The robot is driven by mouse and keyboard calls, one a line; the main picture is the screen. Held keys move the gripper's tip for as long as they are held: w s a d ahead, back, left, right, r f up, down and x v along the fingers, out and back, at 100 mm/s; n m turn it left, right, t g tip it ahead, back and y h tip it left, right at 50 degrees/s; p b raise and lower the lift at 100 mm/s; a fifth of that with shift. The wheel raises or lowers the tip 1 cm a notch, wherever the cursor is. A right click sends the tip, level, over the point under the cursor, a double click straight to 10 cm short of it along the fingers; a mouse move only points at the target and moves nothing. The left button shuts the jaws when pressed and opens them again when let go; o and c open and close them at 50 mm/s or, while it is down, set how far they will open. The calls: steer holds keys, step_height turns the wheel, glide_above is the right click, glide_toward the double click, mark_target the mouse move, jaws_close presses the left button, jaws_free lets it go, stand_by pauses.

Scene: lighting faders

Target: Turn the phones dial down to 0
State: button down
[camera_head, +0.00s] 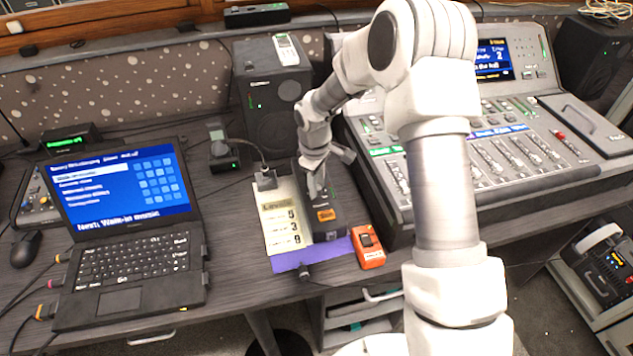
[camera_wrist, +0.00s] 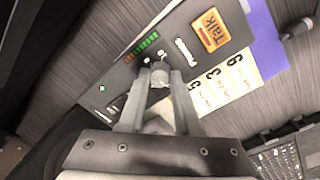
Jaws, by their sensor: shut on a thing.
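A dark control box (camera_head: 330,226) with an orange Talk button stands on the desk between the laptop and the mixing console. The box also fills the upper middle of the wrist view (camera_wrist: 130,82). My gripper (camera_head: 315,192) reaches down onto its top. In the wrist view my gripper (camera_wrist: 160,80) is shut on a small grey dial (camera_wrist: 160,75) on the box's face. The fingers hide most of the dial, so its pointer and setting cannot be read. Near it are a row of green and orange lights (camera_wrist: 141,48) and the Talk button (camera_wrist: 211,30).
A level card (camera_head: 282,222) lies left of the box on a purple sheet (camera_head: 290,261). An orange device (camera_head: 368,247) sits close at front right. The mixing console (camera_head: 480,150) is at right, a speaker (camera_head: 272,100) behind, and the laptop (camera_head: 125,230) at left.

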mark_target(319, 190)
steer(key=n+p, duration=0.1)
steer(key=n, duration=0.3)
steer(key=shift+r+n, duration=0.15)
steer(key=shift+n, duration=0.15)
steer(key=n+p, duration=0.2)
steer(key=n, duration=0.2)
steer(key=shift+y, duration=0.3)
steer(key=c, duration=0.6)
jaws_free()
step_height(319, 190, up, 17)
steer(key=s+p, duration=0.1)
steer(key=shift+d+p, duration=0.15)
steer(key=shift+p, duration=0.2)
